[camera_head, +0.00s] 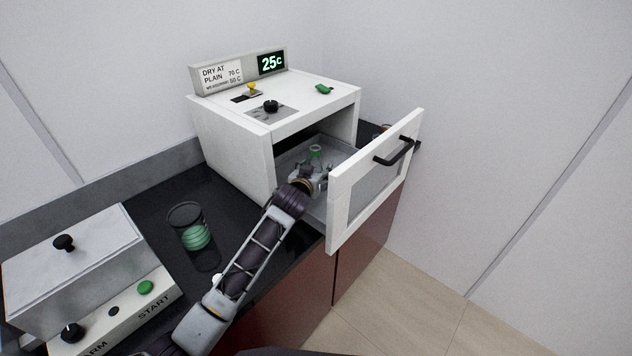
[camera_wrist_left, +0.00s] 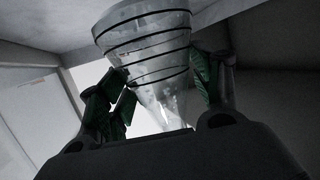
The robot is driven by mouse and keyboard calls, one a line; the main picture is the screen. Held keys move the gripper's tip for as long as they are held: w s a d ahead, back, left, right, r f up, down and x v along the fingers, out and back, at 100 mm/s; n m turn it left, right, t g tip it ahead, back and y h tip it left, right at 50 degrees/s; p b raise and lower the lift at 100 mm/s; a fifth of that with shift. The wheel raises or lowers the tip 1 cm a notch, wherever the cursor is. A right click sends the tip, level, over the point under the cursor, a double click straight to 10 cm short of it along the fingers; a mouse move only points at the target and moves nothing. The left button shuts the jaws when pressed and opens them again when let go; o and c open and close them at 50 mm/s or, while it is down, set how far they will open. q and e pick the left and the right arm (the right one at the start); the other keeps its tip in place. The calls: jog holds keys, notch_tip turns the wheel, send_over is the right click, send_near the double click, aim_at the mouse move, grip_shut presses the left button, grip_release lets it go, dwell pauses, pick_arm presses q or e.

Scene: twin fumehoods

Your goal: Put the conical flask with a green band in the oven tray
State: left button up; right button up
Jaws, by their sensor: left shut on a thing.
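The conical flask (camera_head: 315,151) is clear glass with a green band at its neck. It is over the grey oven tray (camera_head: 287,163), inside the pulled-out front of the white oven (camera_head: 228,135). My left gripper (camera_head: 318,172) is shut on the flask. In the left wrist view the fingers (camera_wrist_left: 165,88) close on either side of the flask (camera_wrist_left: 148,38), which shows dark ring lines. Whether the flask's base touches the tray is hidden. My right gripper is not in view.
The oven's framed front (camera_head: 372,180) with a black handle (camera_head: 397,151) stands close right of my gripper. The oven display (camera_head: 271,63) reads 25C. A lidded grey box (camera_head: 75,265) is at lower left.

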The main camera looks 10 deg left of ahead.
pick_arm(q)
jog(key=shift+f, duration=0.25)
jog(key=shift+f, duration=1.8)
jog(key=shift+f, duration=0.1)
jog(key=o, duration=1.2)
jog(key=shift+c, duration=0.2)
jog(key=v, duration=1.2)
jog(key=shift+b, duration=0.3)
